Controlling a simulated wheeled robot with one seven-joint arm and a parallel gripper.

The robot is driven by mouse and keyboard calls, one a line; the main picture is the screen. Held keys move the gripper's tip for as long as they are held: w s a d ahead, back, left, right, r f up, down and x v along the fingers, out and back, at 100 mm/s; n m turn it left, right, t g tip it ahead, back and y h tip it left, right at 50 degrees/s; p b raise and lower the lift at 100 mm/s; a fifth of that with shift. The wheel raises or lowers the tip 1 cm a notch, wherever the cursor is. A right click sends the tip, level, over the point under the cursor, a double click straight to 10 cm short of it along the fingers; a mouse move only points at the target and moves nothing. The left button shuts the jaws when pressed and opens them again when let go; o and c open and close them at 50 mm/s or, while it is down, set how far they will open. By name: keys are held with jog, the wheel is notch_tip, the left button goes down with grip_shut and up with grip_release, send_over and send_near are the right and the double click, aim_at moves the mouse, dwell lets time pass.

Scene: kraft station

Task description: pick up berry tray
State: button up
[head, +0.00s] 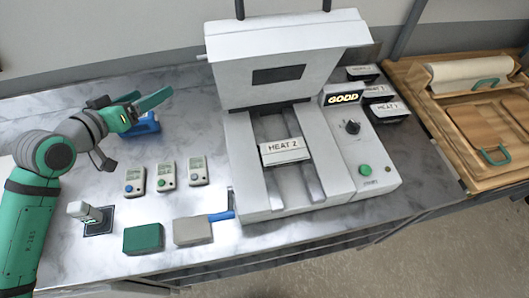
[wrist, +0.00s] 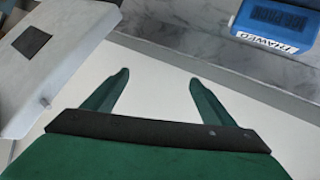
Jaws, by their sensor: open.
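I cannot pick out a berry tray for certain in either view. My gripper (head: 153,95) is at the upper left of the head view, above the marble counter. Its two green fingers are apart, and they show nothing between them in the wrist view (wrist: 160,78) but a plain pale surface beyond. A blue block (head: 146,124) lies on the counter just below the gripper, partly hidden by it. A blue box with a white label (wrist: 275,22) shows at the upper right of the wrist view, apart from the fingers.
A white press (head: 240,130) with raised lid holds a "HEAT 2" block (head: 284,151). Several small devices (head: 165,175), a green block (head: 143,239) and a grey block (head: 192,231) lie on the counter (head: 75,140). A wooden board (head: 455,125) is at right.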

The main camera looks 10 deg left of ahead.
jog(key=d+f+m+g+h, duration=0.2)
jog(key=d+f+m+h, duration=0.15)
jog(key=d, duration=0.45)
jog(key=d+f+m+g+h, duration=0.2)
jog(key=d+f+m, duration=0.2)
jog(key=d, duration=0.3)
jog(key=m+g+h, duration=0.3)
jog(key=m+g, duration=0.2)
jog(key=m, duration=0.3)
send_near(281, 151)
jog(key=shift+w+d+f, duration=0.1)
jog(key=shift+d+f, duration=0.05)
jog(key=shift+f, duration=0.1)
jog(key=x, duration=0.4)
jog(key=shift+d+f, duration=0.15)
jog(key=shift+d, duration=0.15)
jog(key=shift+x, duration=3)
jog(key=shift+r, duration=0.2)
jog(key=c, duration=1.2)
